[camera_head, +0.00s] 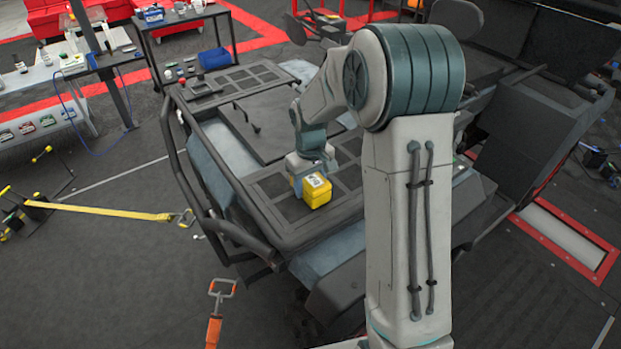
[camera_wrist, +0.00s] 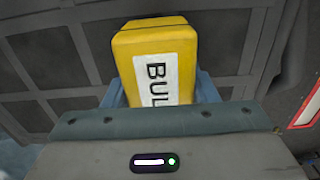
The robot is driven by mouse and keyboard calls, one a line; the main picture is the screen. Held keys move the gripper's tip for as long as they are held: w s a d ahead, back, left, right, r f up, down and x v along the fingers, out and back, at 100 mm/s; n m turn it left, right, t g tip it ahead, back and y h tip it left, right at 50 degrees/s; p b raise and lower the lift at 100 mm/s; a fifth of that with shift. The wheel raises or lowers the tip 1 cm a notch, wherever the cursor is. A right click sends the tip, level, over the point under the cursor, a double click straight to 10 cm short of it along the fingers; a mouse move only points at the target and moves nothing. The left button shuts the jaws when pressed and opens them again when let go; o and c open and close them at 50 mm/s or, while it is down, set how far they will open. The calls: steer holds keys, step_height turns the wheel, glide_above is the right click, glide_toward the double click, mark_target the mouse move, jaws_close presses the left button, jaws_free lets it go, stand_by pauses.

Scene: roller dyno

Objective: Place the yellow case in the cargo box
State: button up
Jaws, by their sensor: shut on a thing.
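The yellow case (camera_head: 318,196) is a small boxy block with a white label on top. It is over the dark gridded panel at the front of the vehicle (camera_head: 262,205). My gripper (camera_head: 311,181) is shut on it from above. In the wrist view the case (camera_wrist: 187,40) fills the space between the blue-grey fingers (camera_wrist: 160,92), and its label shows black letters. I cannot tell whether its underside touches the panel. I cannot make out the cargo box for certain; dark bodywork (camera_head: 530,125) at the vehicle's right is partly hidden by my arm.
A black tubular bar (camera_head: 205,205) runs round the vehicle's front. A yellow strap (camera_head: 100,210) stretches across the floor at left. Tables (camera_head: 60,75) with small items stand at back left. A red-framed floor plate (camera_head: 565,240) lies at right.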

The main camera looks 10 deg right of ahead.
steer(key=shift+f, duration=0.2)
steer(key=o, duration=1.2)
steer(key=shift+r, duration=0.1)
